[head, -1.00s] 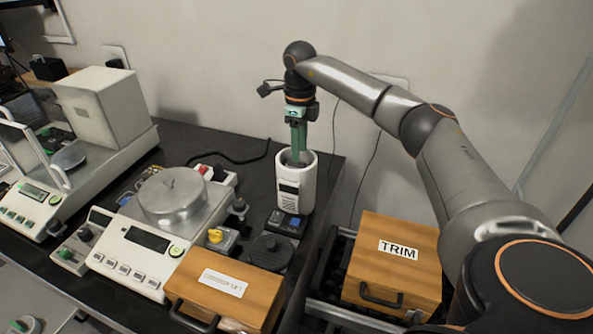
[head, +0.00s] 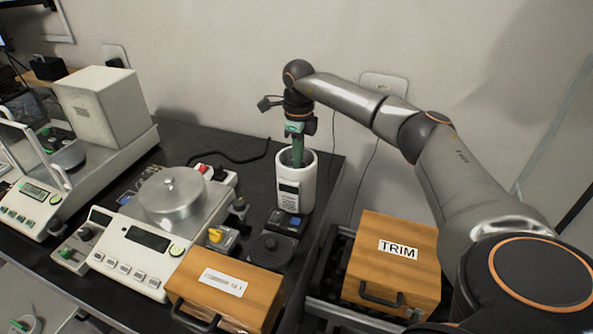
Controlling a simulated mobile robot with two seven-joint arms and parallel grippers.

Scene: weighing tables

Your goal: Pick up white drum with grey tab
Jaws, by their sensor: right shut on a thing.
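My right gripper (head: 297,160) points straight down, with its green fingers inside the open top of a tall white cylinder (head: 308,186). The cylinder stands upright at the right rear of the dark table and has a grey panel on its front. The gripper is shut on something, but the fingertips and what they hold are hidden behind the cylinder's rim. No white drum with a grey tab can be made out for certain; it may be the hidden thing. My left gripper is not in view.
A balance (head: 148,240) with a round metal cover (head: 171,195) stands left of the cylinder. A wooden box (head: 228,282) is in front, and a box marked TRIM (head: 393,262) is at the right. The wall is close behind.

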